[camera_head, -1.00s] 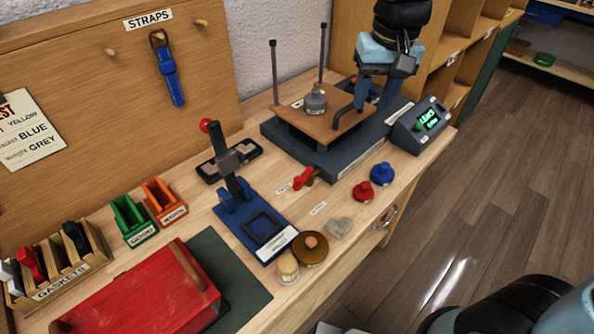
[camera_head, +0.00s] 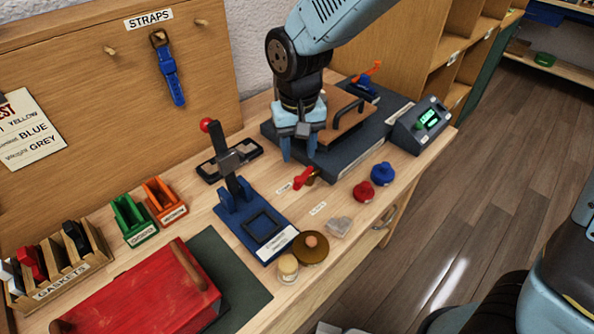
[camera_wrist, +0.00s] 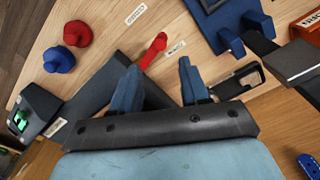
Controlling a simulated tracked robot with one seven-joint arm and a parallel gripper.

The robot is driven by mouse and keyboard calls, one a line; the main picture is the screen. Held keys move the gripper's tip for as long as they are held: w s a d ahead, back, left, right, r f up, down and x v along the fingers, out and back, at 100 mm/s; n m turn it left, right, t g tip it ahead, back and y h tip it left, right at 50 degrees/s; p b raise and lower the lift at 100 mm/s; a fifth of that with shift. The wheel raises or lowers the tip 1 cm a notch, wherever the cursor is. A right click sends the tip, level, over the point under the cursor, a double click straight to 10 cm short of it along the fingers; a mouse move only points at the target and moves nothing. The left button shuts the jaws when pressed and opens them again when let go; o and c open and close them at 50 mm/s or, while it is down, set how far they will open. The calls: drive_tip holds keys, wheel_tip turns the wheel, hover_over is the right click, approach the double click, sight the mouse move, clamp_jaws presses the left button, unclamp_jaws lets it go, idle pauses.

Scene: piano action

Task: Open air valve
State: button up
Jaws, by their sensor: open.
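A small valve with a red lever handle (camera_head: 303,178) and a brass-brown body lies on the bench just in front of the blue-grey test stand. The red handle also shows in the wrist view (camera_wrist: 153,50), ahead of the fingers; its small label is too small to read. My gripper (camera_head: 298,157) is open and empty, pointing down, above and just behind the valve. In the wrist view its two blue fingers (camera_wrist: 159,80) are well apart, with the red handle beyond their tips and not touched.
The stand's wooden plate (camera_head: 350,122) with a black handle is right of my gripper. An orange lever (camera_head: 368,73) is behind it. A green-lit display box (camera_head: 420,125) stands right. Red (camera_head: 364,191) and blue (camera_head: 382,173) knobs sit front right; a blue press (camera_head: 245,205) stands left.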

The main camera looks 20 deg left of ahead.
sight(298, 178)
wheel_tip(298, 178, down, 8)
drive_tip(key=shift+r, duration=0.2)
drive_tip(key=shift+c, duration=0.2)
clamp_jaws()
idle(0.3)
